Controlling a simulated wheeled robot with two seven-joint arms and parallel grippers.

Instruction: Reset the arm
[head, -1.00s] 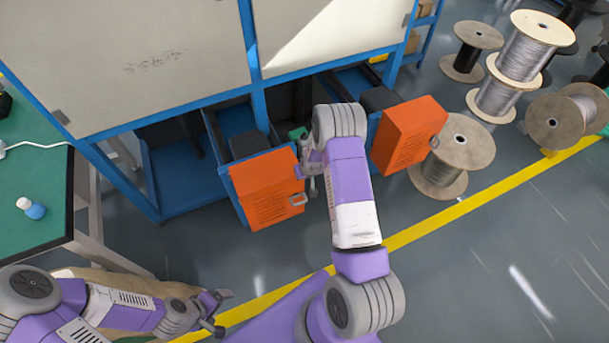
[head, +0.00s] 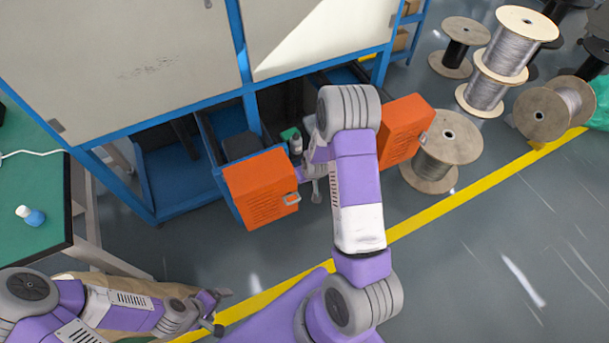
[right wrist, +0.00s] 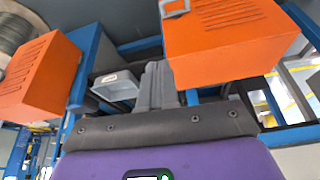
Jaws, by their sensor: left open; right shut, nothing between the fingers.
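My right arm reaches forward in the middle of the head view. Its gripper (head: 316,192) is partly hidden by my own wrist and sits in the gap between two orange drawer fronts. In the right wrist view the same gripper (right wrist: 158,80) has its grey fingers together, with nothing between them. My left gripper (head: 219,311) is low at the left of the head view, with its fingers apart and empty. It is over the floor, clear of the cabinet.
The left orange drawer front (head: 262,188) and the right one (head: 405,130) stick out from the blue-framed cabinet (head: 240,45). Wire spools (head: 447,150) stand at the right. A green table (head: 40,195) is at the left. Floor near the yellow line (head: 440,212) is open.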

